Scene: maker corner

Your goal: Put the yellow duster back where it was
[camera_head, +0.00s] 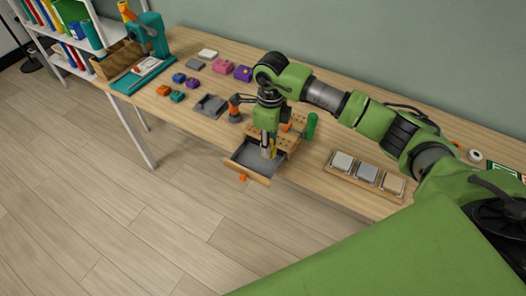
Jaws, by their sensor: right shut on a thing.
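My right gripper (268,153) points down over the open drawer (243,169) at the front of the table. It is shut on a small yellow thing (273,145), which I take to be the yellow duster; the fingers hide most of it. I cannot tell whether the duster touches the drawer floor. The drawer is pulled out past the table's front edge, has a grey inside and an orange knob, and its visible floor looks bare. My left gripper is not in view.
A wooden holder with holes (288,139) stands right behind the drawer, with a green cylinder (311,126) beside it. A grey tray (210,106) lies to the left. A rack with three blocks (366,178) is to the right. Several coloured blocks lie further left.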

